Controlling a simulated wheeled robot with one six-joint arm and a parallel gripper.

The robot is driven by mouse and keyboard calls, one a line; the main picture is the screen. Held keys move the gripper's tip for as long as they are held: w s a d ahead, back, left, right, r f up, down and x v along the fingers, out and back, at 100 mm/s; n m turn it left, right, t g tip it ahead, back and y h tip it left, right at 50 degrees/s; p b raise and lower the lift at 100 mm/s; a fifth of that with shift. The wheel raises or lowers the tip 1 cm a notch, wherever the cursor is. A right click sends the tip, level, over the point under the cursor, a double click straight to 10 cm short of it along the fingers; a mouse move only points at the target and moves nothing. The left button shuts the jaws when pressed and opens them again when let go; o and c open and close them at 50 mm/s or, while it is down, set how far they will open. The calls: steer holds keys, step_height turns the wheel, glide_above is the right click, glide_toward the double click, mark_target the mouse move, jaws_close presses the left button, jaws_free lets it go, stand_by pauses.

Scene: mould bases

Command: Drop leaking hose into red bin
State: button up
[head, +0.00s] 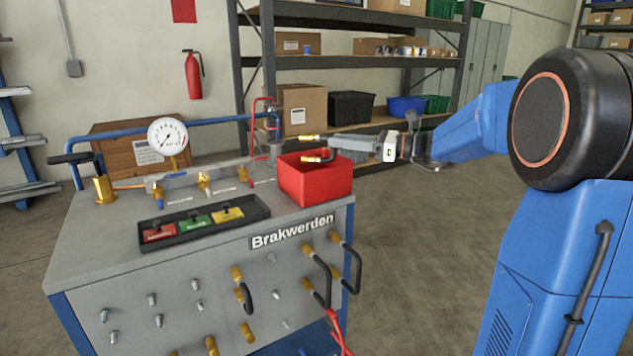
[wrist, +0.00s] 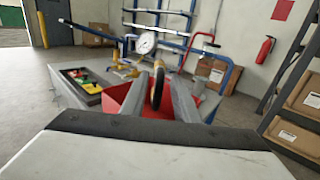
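My gripper (head: 332,146) reaches in from the right, just above the bin. It is shut on a short black hose (head: 327,155) with brass end fittings that point left, over the bin's opening. In the wrist view, the hose (wrist: 158,86) sits between the two grey fingers (wrist: 158,97). Red walls of the bin (wrist: 114,98) show below and beside them. The fingers hide part of the hose, and no leak is visible.
A pressure gauge (head: 167,137) and brass valves stand left of the bin. A black tray (head: 205,222) with coloured labels lies in front. Black hoses (head: 357,267) hang on the bench's front panel. A blue rail (head: 130,128) runs behind. Shelving stands farther back.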

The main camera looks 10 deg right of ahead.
steer(key=shift+o, duration=0.2)
steer(key=shift+d, duration=0.1)
steer(key=v, duration=1.7)
steer(key=shift+s+d, duration=0.1)
steer(key=s+a+f+n+g+h, duration=0.65)
steer(key=s+a+f+n, duration=0.5)
steer(key=s+a, duration=0.55)
steer(key=s+d+f+n+t+h, duration=0.1)
steer(key=s+d+f+n+h, duration=0.3)
steer(key=s+f+n+h, duration=0.4)
steer(key=s+f+n, duration=0.4)
steer(key=s+n, duration=0.1)
steer(key=shift+s+f+t+h, duration=0.15)
steer(key=shift+s+t+h, duration=0.2)
